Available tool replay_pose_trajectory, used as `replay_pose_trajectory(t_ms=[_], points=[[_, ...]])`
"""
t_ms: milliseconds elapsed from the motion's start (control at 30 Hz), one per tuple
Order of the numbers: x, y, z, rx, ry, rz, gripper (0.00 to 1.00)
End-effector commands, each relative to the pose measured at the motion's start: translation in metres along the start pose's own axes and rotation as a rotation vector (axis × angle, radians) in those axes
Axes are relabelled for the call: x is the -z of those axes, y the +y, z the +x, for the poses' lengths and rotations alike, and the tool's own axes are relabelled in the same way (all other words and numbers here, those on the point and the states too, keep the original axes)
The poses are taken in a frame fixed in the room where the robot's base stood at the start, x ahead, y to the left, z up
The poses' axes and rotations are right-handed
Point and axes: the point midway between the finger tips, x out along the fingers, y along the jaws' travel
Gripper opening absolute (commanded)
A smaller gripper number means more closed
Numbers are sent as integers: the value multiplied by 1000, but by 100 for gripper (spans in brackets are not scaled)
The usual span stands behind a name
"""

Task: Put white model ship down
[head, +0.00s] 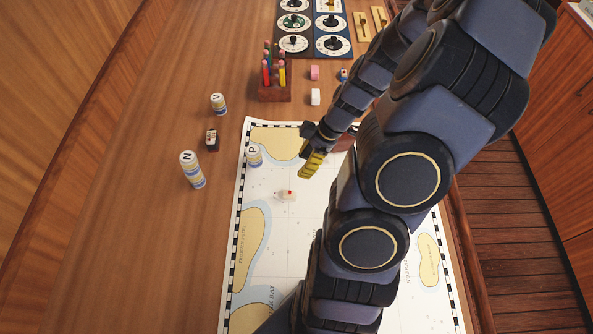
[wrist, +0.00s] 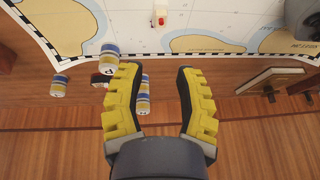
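The white model ship (head: 286,195), small with a red part on top, rests on the sea chart (head: 300,232) in the head view. It also shows near the top of the wrist view (wrist: 160,19), on the chart. My gripper (head: 311,168), with yellow fingers, is above the chart, up and to the right of the ship in the head view, and apart from it. In the wrist view, the fingers (wrist: 158,70) are wide apart with nothing between them.
Striped cylinders marked N (head: 193,170), V (head: 218,104) and P (head: 254,156) stand left of or on the chart's edge. A small dark block (head: 212,139) is near them. The table's left side is clear.

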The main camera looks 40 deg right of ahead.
Motion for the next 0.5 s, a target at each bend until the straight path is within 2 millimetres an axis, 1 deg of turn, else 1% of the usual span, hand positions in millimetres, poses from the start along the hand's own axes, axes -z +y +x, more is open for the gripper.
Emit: replay_pose_trajectory(t_ms=[67,133,167,233,267,300,367,400,467,500], points=[[6,-2,-5,6,-8,3,34],[21,-10,-11,27,-26,16,34],[30,-15,-15,37,-39,26,34],[53,-32,-24,63,-82,62,34],[64,-42,-29,74,-106,82,34],[77,-56,-36,84,-144,113,34],[95,-80,-47,91,-203,170,34],[103,-95,-55,84,-244,212,34],[113,-119,-66,65,-301,278,34],[117,-135,-74,45,-338,325,34]])
